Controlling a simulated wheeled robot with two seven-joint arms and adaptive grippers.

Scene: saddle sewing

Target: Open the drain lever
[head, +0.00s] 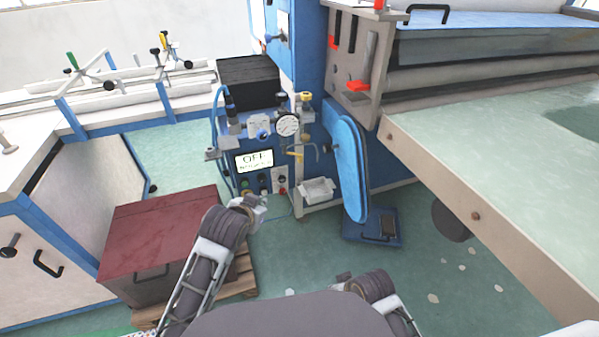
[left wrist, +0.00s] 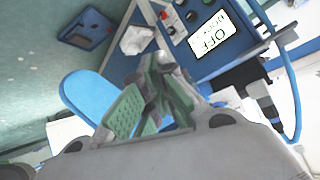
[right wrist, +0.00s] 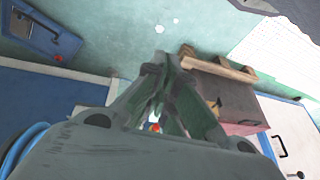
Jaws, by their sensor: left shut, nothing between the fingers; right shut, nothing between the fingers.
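The blue machine's control panel (head: 254,161) shows OFF on its display, with a round gauge (head: 288,124) above and to the right. A small yellow lever (head: 294,154) juts out by the pipe below the gauge; it looks like the drain lever. My left gripper (head: 262,199) is shut and empty, in front of and below the panel, apart from the yellow lever. In the left wrist view its fingertips (left wrist: 160,68) meet, and the lever cannot be made out. My right gripper (right wrist: 160,65) is shut and empty, low over the floor; the head view mostly hides it.
A red-topped box (head: 160,232) on a pallet stands to the left of my left arm. A blue padded panel (head: 348,165) hangs right of the lever. A white tray (head: 318,190) sits below it, and a blue pedal unit (head: 372,229) lies on the floor.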

